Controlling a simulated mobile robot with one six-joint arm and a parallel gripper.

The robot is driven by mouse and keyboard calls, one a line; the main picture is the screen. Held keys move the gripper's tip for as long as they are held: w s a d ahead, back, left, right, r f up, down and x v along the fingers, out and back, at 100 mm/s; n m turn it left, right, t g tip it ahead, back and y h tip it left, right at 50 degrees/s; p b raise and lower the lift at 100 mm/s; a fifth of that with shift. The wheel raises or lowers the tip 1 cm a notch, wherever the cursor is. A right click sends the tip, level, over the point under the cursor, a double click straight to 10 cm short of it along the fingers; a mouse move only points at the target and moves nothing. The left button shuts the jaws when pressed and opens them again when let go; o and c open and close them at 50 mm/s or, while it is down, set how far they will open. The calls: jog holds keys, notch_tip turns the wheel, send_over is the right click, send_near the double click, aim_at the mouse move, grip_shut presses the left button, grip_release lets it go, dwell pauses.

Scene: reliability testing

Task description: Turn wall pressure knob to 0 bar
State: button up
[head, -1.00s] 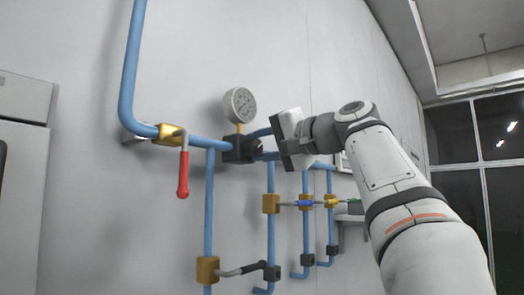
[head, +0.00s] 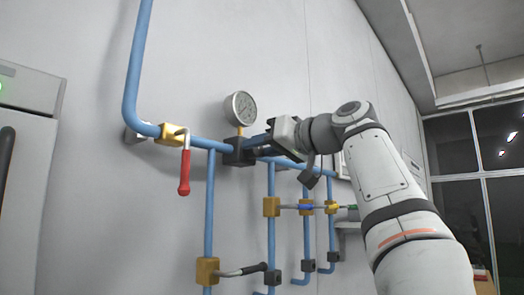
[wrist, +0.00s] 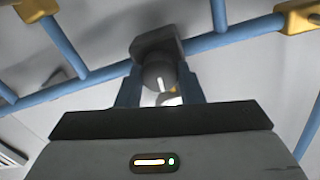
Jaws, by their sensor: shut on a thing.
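The pressure knob (wrist: 157,72) is a dark round knob with a white mark, on a dark block (wrist: 157,46) in the blue pipe. In the wrist view it sits between the two blue fingers of my gripper (wrist: 158,90), which is shut on it. In the head view my gripper (head: 258,149) reaches the dark block (head: 238,151) from the right, and the knob is hard to make out there. A round gauge (head: 240,108) stands above the block; its reading is too small to tell.
A red-handled valve (head: 184,170) hangs at the left on the blue pipe. A dark-handled valve (head: 240,271) is lower down. Vertical pipes with brass fittings (head: 271,207) run below my gripper. A cabinet (head: 28,170) stands at the far left.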

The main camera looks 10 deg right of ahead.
jog(key=shift+n, duration=0.6)
jog(key=o, duration=1)
jog(key=b+v, duration=0.1)
jog(key=v, duration=0.6)
jog(key=shift+s+d+b, duration=0.2)
jog(key=shift+s+b, duration=0.1)
